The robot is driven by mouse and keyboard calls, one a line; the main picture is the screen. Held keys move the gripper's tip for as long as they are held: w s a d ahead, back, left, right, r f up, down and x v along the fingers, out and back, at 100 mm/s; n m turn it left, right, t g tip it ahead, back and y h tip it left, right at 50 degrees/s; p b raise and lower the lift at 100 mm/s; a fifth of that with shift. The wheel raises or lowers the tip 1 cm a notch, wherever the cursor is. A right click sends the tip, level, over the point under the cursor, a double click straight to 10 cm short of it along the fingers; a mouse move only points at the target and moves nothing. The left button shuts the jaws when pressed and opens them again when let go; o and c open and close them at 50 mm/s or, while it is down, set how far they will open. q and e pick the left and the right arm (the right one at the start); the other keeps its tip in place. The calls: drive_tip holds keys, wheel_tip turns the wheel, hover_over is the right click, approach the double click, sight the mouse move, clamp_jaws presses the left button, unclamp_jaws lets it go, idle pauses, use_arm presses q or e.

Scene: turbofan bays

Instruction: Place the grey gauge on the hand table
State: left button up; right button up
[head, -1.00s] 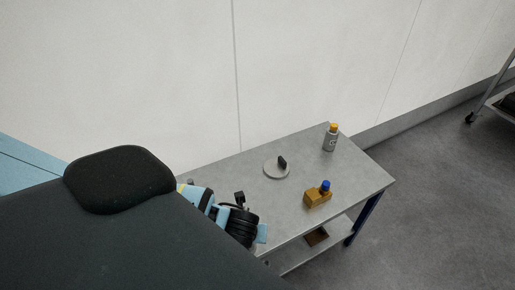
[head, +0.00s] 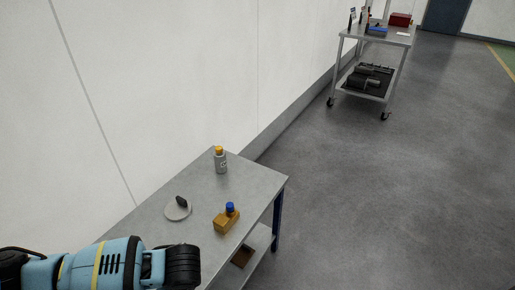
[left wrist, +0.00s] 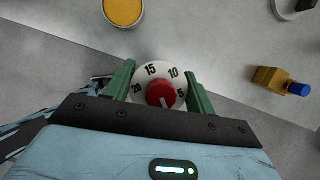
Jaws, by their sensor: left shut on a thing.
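My left gripper (left wrist: 158,88) is shut on a round, pale dial (left wrist: 152,70) with printed numbers and a red centre knob, which I take for the gauge. Its body below the face is hidden, so I cannot tell whether it is grey. In the left wrist view it appears across the front edge of the grey metal table (left wrist: 215,60); its height is unclear. In the head view this table (head: 190,240) is at lower left. My left arm covers its near left part, and the gripper's fingers do not show there. My right gripper is not in view.
On the table stand a pale disc with a dark upright piece (head: 177,210), a yellow-capped grey bottle (head: 220,161) and a brown block with a blue cap (head: 226,220). The left wrist view shows a yellow-topped round container (left wrist: 123,12). A loaded cart (head: 345,65) stands far off.

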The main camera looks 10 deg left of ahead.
use_arm(q)
drive_tip(key=r+n+g, duration=0.1)
drive_tip(key=r+n, duration=0.1)
drive_tip(key=n, duration=0.1)
drive_tip(key=w+d+r+n+g, duration=0.1)
drive_tip(key=r+n, duration=0.2)
drive_tip(key=w+d+r+n+g, duration=0.1)
drive_tip(key=r+n, duration=0.1)
drive_tip(key=n, duration=0.2)
drive_tip(key=shift+w+r+g+h, duration=0.15)
drive_tip(key=shift+r+g+h, duration=0.1)
drive_tip(key=shift+g+h, duration=0.15)
wheel_tip(320, 180, up, 12)
drive_tip(key=d+n+g+h, duration=0.1)
drive_tip(key=d+n+h, duration=0.1)
drive_tip(key=n, duration=0.8)
drive_tip(key=shift+d+f+n+g+h, duration=0.25)
drive_tip(key=shift+d+n+g+h, duration=0.15)
drive_tip(key=shift+h, duration=0.4)
